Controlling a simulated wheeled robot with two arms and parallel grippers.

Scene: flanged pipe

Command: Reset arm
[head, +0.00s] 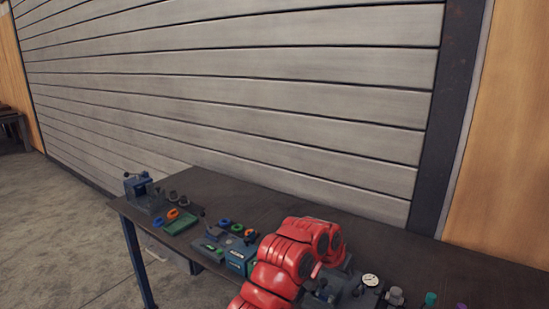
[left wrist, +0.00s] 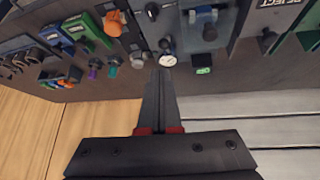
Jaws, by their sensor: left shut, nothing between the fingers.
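My left arm, red and bent (head: 290,262), rises over the near side of the workbench (head: 285,203) in the head view. Its fingers are hidden or too small to make out there. In the left wrist view my left gripper (left wrist: 163,78) shows its two dark fingers shut together with nothing between them. The fingertips line up in the picture with a round white dial gauge (left wrist: 168,60) on the bench; I cannot tell the gap. The gauge also shows right of my arm in the head view (head: 370,280). My right gripper is not in view.
A blue vise (head: 140,188), a green tray (head: 180,222) and a blue box with coloured rings (head: 237,258) stand on the bench's left part. Knobs and fittings (head: 395,296) stand at right. A slatted grey wall (head: 240,90) rises behind. The bench's back strip is clear.

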